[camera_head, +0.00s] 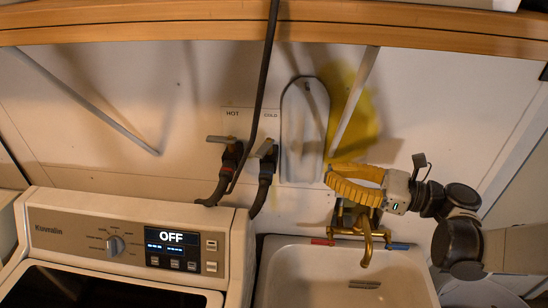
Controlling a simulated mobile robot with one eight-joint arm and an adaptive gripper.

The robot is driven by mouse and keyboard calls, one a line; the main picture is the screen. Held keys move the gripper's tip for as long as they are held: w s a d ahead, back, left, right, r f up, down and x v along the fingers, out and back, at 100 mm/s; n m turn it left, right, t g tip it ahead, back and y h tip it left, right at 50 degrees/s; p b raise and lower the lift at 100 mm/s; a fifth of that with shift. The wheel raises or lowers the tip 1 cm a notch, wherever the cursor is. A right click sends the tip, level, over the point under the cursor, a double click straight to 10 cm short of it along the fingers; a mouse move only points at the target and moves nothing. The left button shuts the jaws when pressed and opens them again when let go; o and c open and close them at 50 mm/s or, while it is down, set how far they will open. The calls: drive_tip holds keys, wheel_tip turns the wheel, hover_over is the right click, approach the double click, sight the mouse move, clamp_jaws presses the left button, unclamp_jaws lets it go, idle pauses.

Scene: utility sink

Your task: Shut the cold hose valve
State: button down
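The cold hose valve (265,149) is on the back wall under the "COLD" label, with a dark hose (261,190) running down from it. Its light handle looks tilted, and a dark cable passes close to its left. The hot valve (223,141) is to its left under the "HOT" label, with its handle roughly level. My gripper (329,177) has yellow ribbed fingers pointing left, above the sink faucet. It is well to the right of the cold valve and touches neither valve.
A white board-like shape (305,130) hangs on the wall between the cold valve and my gripper. The brass faucet (368,240) and sink (310,280) are below my gripper. The washer (85,220) stands lower left. A wooden shelf (180,30) spans above.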

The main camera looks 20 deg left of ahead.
sight(271, 169)
drive_tip(key=a+b, duration=0.1)
drive_tip(key=a, duration=1.3)
drive_tip(key=shift+s+b, duration=0.1)
drive_tip(key=shift+b, duration=0.25)
drive_tip(key=shift+a+t, duration=0.15)
drive_tip(key=shift+t, duration=0.25)
drive_tip(key=shift+s+m, duration=0.25)
drive_tip(key=shift+m, duration=0.05)
drive_tip(key=shift+w+t, duration=0.1)
drive_tip(key=shift+t, duration=0.2)
